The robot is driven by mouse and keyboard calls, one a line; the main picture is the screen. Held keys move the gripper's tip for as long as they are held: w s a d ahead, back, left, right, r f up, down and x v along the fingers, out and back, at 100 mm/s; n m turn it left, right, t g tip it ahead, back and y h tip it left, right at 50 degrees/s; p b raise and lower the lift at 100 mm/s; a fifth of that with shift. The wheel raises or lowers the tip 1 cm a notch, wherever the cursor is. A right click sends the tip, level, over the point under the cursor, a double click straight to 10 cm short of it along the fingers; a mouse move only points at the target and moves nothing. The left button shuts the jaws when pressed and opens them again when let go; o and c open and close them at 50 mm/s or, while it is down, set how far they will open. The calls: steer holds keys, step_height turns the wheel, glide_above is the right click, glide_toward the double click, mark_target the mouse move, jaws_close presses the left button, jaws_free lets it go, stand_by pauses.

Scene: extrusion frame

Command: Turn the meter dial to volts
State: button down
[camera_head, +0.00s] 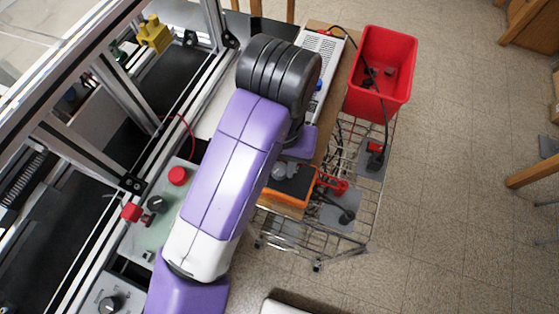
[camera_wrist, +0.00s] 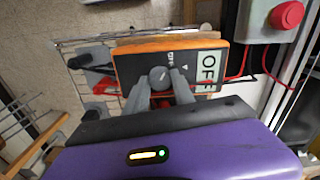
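The meter is a black box with an orange edge; it shows in the wrist view (camera_wrist: 205,45) and partly behind my arm in the head view (camera_head: 296,187). Its display (camera_wrist: 208,70) reads OFF. The round grey dial (camera_wrist: 159,77) sits on the meter's face with small markings beside it. My gripper (camera_wrist: 159,83) is open, with its two grey fingers apart and pointing at the face, one on each side of the dial. I cannot tell whether the fingertips touch it. In the head view my arm hides most of the gripper.
The meter rests on a wire cart (camera_head: 358,205) with red and black leads around it. A red bin (camera_head: 390,60) and a pale grey instrument (camera_head: 322,50) stand farther back. A red button (camera_head: 178,176) is on the panel to the left, beside the extrusion frame (camera_head: 190,105).

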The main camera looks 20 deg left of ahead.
stand_by(0.3)
steer(key=m, duration=0.5)
steer(key=shift+m+p, duration=0.3)
steer(key=m, duration=0.5)
steer(key=shift+m+b, duration=0.3)
steer(key=shift+m, duration=0.4)
steer(key=c, duration=1.1)
jaws_free()
steer(key=shift+o, duration=0.2)
steer(key=shift+r, duration=0.15)
